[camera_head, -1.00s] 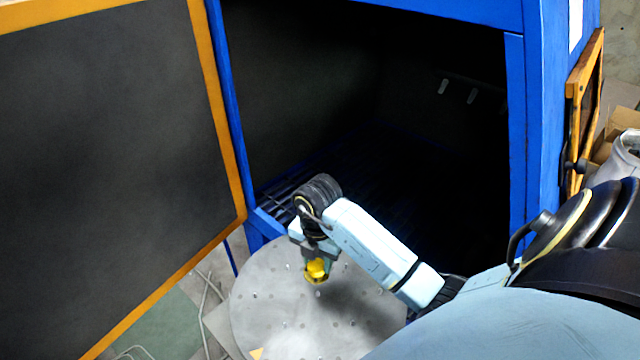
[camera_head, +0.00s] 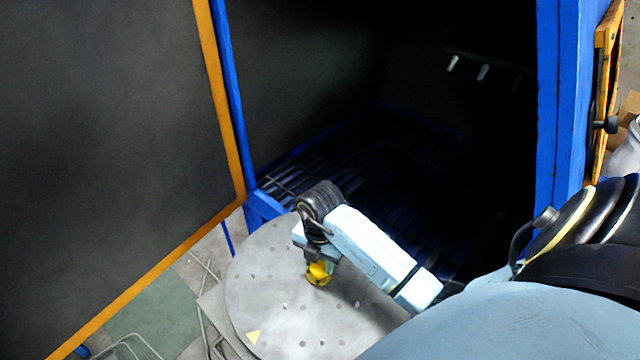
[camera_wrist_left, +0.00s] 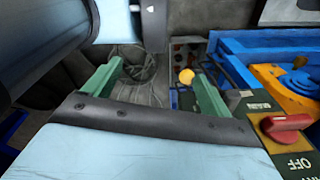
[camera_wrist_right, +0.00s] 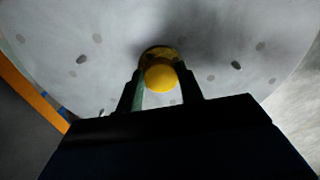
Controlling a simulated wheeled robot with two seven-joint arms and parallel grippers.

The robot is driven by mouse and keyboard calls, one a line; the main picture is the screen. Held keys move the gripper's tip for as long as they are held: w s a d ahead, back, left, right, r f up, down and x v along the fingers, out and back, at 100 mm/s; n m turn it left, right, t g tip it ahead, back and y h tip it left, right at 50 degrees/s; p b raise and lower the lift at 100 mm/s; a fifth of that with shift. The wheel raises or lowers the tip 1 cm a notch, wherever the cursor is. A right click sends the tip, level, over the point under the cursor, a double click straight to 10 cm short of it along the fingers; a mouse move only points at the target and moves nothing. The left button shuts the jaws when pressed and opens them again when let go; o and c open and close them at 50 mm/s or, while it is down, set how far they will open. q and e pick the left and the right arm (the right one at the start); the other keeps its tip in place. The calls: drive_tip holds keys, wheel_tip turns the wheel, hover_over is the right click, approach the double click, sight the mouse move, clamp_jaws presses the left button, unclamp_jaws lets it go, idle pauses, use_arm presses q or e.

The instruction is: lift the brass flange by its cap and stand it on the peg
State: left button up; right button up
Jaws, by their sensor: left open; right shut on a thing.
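The brass flange (camera_head: 318,274) is a small yellow piece at the tips of my right gripper (camera_head: 317,264), over the round grey plate (camera_head: 262,300). My right gripper is shut on it. In the right wrist view the round yellow cap (camera_wrist_right: 160,77) sits between the fingers, with a darker rim of the flange (camera_wrist_right: 158,52) behind it. I cannot tell whether the flange touches the plate. I cannot make out the peg among the plate's dark spots. My left gripper (camera_wrist_left: 156,88) is open and empty in the left wrist view, away from the plate.
The blue cabinet (camera_head: 547,120) stands open behind the plate, with a dark slatted floor inside. Its door (camera_head: 100,150), edged in orange, fills the left. In the left wrist view a panel with a red switch (camera_wrist_left: 286,122) is close to the left gripper.

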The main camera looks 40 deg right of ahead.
drive_tip(key=shift+w+d+f, duration=0.15)
drive_tip(key=shift+d+f, duration=0.05)
drive_tip(key=shift+f, duration=0.2)
idle(0.6)
drive_tip(key=o, duration=1.3)
wheel_tip(320, 180, up, 7)
drive_tip(key=p, duration=0.6)
drive_tip(key=shift+f, duration=0.2)
wheel_tip(320, 180, up, 2)
drive_tip(key=shift+r+p, duration=0.2)
drive_tip(key=shift+p, duration=0.6)
wheel_tip(320, 180, up, 3)
drive_tip(key=shift+f, duration=0.1)
